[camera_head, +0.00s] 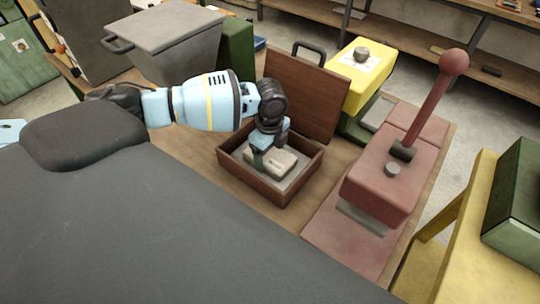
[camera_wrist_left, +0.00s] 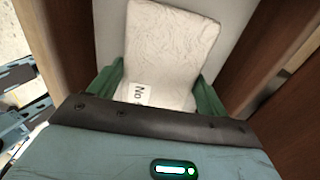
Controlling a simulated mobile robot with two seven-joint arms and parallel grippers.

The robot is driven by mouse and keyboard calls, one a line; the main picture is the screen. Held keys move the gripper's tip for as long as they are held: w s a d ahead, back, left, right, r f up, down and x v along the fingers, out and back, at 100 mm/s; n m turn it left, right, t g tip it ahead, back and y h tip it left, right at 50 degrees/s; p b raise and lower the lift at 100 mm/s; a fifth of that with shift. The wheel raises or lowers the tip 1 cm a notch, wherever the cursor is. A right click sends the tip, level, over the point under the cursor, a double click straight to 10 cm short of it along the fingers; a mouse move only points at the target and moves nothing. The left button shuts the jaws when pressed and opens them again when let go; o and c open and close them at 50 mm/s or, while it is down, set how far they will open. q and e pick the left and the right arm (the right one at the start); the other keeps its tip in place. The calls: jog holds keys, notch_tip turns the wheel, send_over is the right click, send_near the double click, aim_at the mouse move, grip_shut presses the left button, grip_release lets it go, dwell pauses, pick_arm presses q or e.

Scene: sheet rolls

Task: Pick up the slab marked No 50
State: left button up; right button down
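A pale, cream slab (camera_head: 272,161) lies flat in a brown wooden box (camera_head: 290,196) with its lid open. My left gripper (camera_head: 270,158) reaches down into the box over the slab. In the left wrist view, the slab (camera_wrist_left: 165,50) has a white label reading "No" and a figure that is cut off by my gripper body. The green fingers of my left gripper (camera_wrist_left: 158,92) stand on either side of the slab, very close to its edges; they look open around it, with a thin gap at the right. My right gripper is not in view.
The raised lid (camera_head: 302,95) stands behind the box. A red lever press (camera_head: 385,175) stands to its right, and a yellow-topped device (camera_head: 362,75) behind right. A grey bin (camera_head: 170,40) is at back left. A large dark surface fills the lower left.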

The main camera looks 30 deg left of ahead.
aim_at(270, 154)
pick_arm(q)
jog(key=c, duration=0.7)
notch_tip(270, 154, up, 10)
jog(key=shift+r+p, duration=0.1)
jog(key=shift+p, duration=0.2)
